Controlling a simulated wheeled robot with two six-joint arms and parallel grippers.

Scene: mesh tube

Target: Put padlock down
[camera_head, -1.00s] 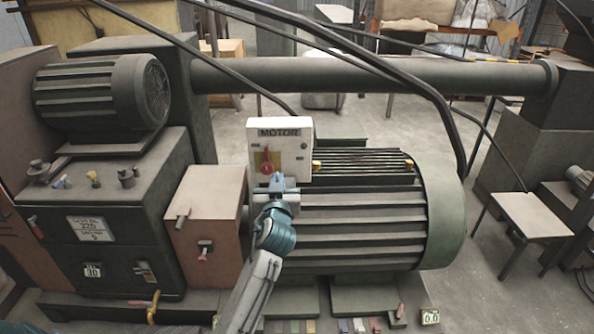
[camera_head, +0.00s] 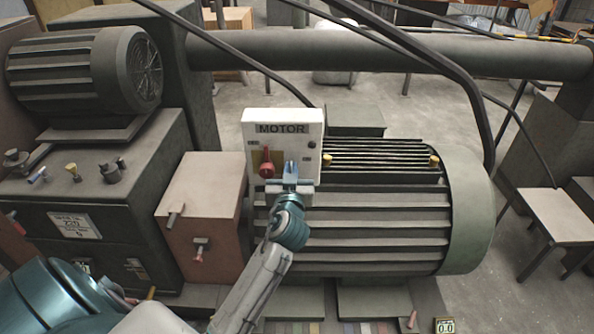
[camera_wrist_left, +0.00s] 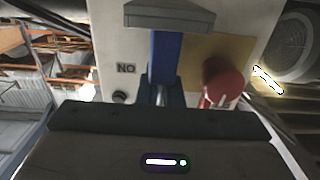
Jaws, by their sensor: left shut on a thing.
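The padlock looks like a narrow blue block (camera_head: 291,168) in front of the white motor switch box (camera_head: 284,129). It also shows in the left wrist view as a blue strip (camera_wrist_left: 164,55) with a silvery part at its lower end. My left gripper (camera_head: 290,178) is shut on it, just right of the red rotary knob (camera_head: 266,170). The knob also shows in the wrist view (camera_wrist_left: 221,82), beside the padlock. I cannot tell whether the padlock touches the box. My right gripper is in no view.
The box stands against the large finned green motor (camera_head: 375,230). A brown box with a lever (camera_head: 202,205) is close on the left. Dark cables (camera_head: 415,65) arch above the motor. A small stool (camera_head: 558,216) stands on open floor at the right.

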